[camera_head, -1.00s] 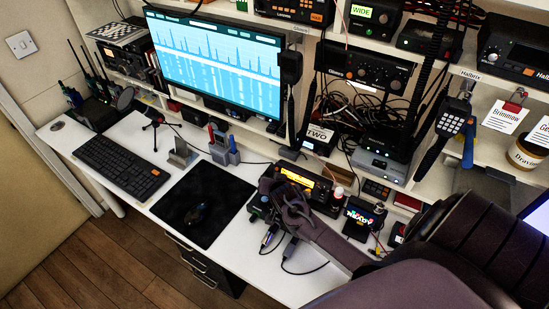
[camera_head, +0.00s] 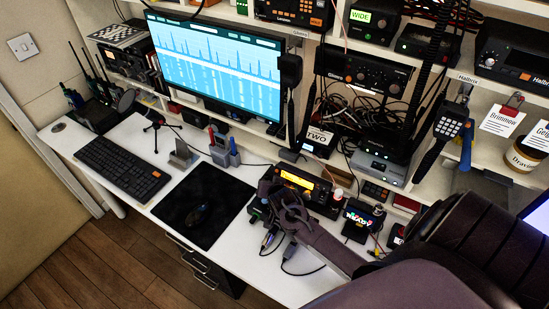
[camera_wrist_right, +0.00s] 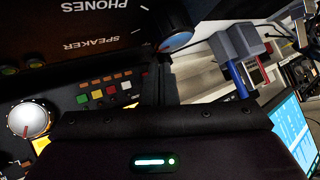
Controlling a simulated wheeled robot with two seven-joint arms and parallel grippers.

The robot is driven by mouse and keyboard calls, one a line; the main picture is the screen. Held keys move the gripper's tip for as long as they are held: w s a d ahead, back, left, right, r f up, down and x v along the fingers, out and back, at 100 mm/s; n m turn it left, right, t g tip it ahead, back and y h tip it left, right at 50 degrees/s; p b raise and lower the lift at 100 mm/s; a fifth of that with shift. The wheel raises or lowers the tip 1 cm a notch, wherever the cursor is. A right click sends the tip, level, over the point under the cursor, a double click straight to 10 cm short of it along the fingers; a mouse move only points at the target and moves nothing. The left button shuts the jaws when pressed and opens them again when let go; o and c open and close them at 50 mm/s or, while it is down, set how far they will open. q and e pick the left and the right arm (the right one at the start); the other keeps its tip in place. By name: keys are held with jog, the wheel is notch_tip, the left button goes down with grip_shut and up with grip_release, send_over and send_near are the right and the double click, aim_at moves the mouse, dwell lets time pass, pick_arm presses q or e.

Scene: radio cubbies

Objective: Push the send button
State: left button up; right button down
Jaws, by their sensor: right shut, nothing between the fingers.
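A black radio with a lit orange display (camera_head: 297,181) stands on the white desk below the shelves. My right gripper (camera_head: 266,194) is shut and empty at the left front of this radio, hiding part of its front. In the right wrist view, a dark panel shows the words PHONES and SPEAKER, a silver knob (camera_wrist_right: 28,119), a blue-ringed knob (camera_wrist_right: 174,40) and several small coloured buttons (camera_wrist_right: 108,91). I cannot read which control is the send button. A dark part of mine with a green light covers the bottom of that view. My left gripper is not in view.
Cables and plugs (camera_head: 270,238) lie just in front of the radio. A small colourful screen (camera_head: 358,218) stands to its right. A black mouse mat (camera_head: 190,222), a keyboard (camera_head: 122,168) and a grey holder (camera_head: 222,152) are to the left. Shelves of radios rise behind.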

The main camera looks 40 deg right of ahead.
aim_at(262, 201)
jog(key=shift+s+a, duration=0.1)
jog(key=shift+a, duration=0.15)
jog(key=shift+s+a+r+p, duration=0.25)
jog(key=shift+s+a+p, duration=0.1)
jog(key=shift+a+p, duration=0.4)
jog(key=shift+s+a+r+p, duration=0.25)
jog(key=shift+a+p, duration=0.25)
jog(key=shift+a, duration=0.3)
jog(key=shift+s+a+r+p, duration=0.2)
jog(key=shift+s+a+p, duration=0.2)
jog(key=shift+a+p, duration=0.35)
jog(key=shift+a, duration=0.15)
